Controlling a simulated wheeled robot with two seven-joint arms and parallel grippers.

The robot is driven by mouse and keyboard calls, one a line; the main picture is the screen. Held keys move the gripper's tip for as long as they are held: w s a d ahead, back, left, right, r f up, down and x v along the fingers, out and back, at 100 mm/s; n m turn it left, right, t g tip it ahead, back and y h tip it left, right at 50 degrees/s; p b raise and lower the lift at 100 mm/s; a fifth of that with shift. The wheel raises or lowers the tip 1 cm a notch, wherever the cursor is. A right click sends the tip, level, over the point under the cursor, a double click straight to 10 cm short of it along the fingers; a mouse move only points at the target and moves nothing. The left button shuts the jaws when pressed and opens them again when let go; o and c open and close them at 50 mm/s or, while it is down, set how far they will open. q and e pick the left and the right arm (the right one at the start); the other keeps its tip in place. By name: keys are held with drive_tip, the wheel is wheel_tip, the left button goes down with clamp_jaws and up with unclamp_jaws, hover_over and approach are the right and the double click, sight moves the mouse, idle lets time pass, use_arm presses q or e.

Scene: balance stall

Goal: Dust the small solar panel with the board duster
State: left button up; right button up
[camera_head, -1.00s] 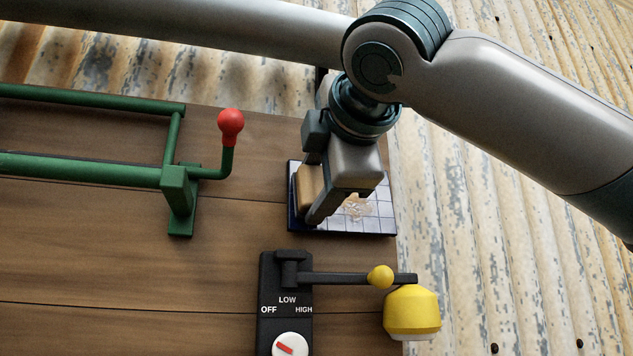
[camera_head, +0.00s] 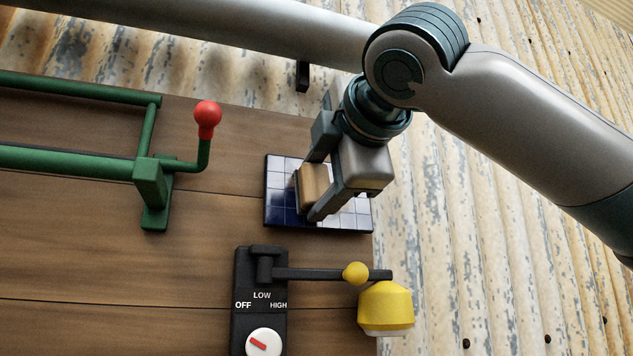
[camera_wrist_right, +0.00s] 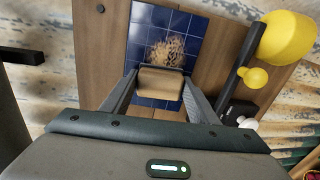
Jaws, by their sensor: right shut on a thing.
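The small solar panel (camera_head: 279,178) is a dark blue gridded tile lying at the right edge of the wooden board; it also shows in the right wrist view (camera_wrist_right: 145,18). My right gripper (camera_head: 320,187) is shut on the board duster (camera_head: 313,184), a block with a tan wooden body. The duster is over the middle of the panel; whether it touches cannot be told. In the wrist view the duster (camera_wrist_right: 160,83) sits between the fingers, with a brown dust patch (camera_wrist_right: 167,48) on the panel just beyond it. My left gripper is not in view.
A green frame with a red-knobbed crank (camera_head: 207,114) stands left of the panel. Below the panel are a black dial box (camera_head: 246,290) and its dark arm with a yellow knob (camera_head: 356,273) and a yellow weight (camera_head: 386,307). Bare wood lies between them.

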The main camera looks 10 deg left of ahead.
drive_tip(key=shift+w+d+p, duration=0.2)
drive_tip(key=shift+w+d, duration=0.4)
drive_tip(key=shift+d, duration=0.2)
drive_tip(key=shift+w+d+p, duration=0.2)
drive_tip(key=shift+w+d, duration=0.35)
drive_tip(key=shift+d, duration=0.2)
drive_tip(key=shift+w+d+p, duration=0.25)
drive_tip(key=shift+w+d, duration=0.3)
drive_tip(key=shift+d, duration=0.2)
drive_tip(key=shift+w+d+p, duration=0.25)
drive_tip(key=shift+w+d, duration=0.25)
drive_tip(key=shift+d, duration=0.25)
drive_tip(key=shift+s+a, duration=0.1)
drive_tip(key=shift+a, duration=0.05)
drive_tip(key=shift+s+a+p, duration=0.15)
drive_tip(key=shift+s+a, duration=0.35)
drive_tip(key=shift+a, duration=0.25)
drive_tip(key=shift+s+a+p, duration=0.15)
drive_tip(key=shift+s+a, duration=0.3)
drive_tip(key=shift+a, duration=0.25)
drive_tip(key=shift+s+a, duration=0.55)
drive_tip(key=shift+a, duration=0.2)
drive_tip(key=shift+s+a, duration=0.55)
drive_tip(key=shift+a, duration=0.2)
